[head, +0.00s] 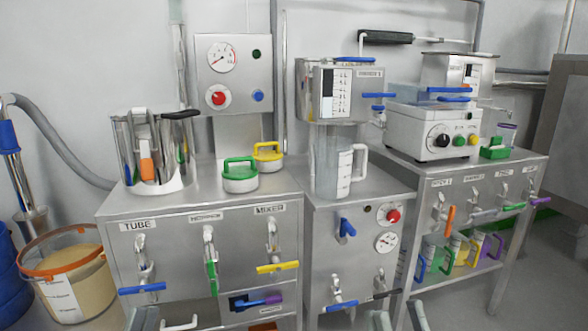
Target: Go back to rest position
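My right gripper (399,318) shows at the bottom edge, right of the middle. Its two grey fingertips stand apart with nothing visible between them, in front of the right side of the middle steel cabinet. A grey part of my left gripper (145,318) shows at the bottom left, in front of the left cabinet. Neither gripper visibly holds anything.
The left cabinet (200,234) carries valves with coloured handles. A clear jug (333,167) stands on the middle cabinet. A right-hand table (462,168) carries a white machine (432,130). A powder-filled bucket (70,280) stands at left. Floor at lower right is clear.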

